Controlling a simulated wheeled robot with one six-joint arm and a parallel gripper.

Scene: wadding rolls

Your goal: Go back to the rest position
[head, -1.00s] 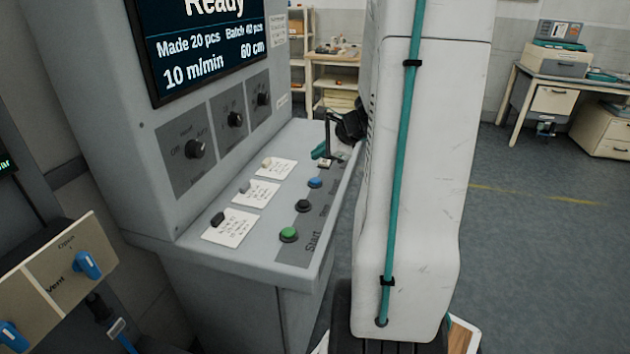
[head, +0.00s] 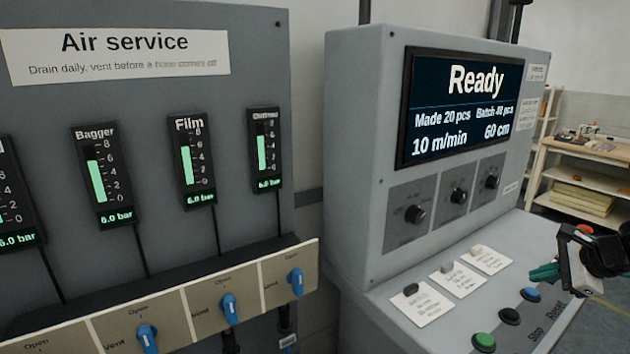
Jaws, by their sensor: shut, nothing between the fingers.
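My gripper (head: 547,272) is at the right edge of the head view, with dark parts and teal tips. It is shut and empty. It appears over the right end of the machine's sloped console (head: 400,335); I cannot tell how far above the surface it is. Most of my arm lies outside the picture.
The machine's screen (head: 462,108) reads Ready, above several dark knobs. The console carries a green button (head: 484,342), a black one (head: 510,316) and a blue one (head: 530,294). At left is an air service panel (head: 60,85) with gauges and blue valves. Shelves (head: 590,175) stand behind at right.

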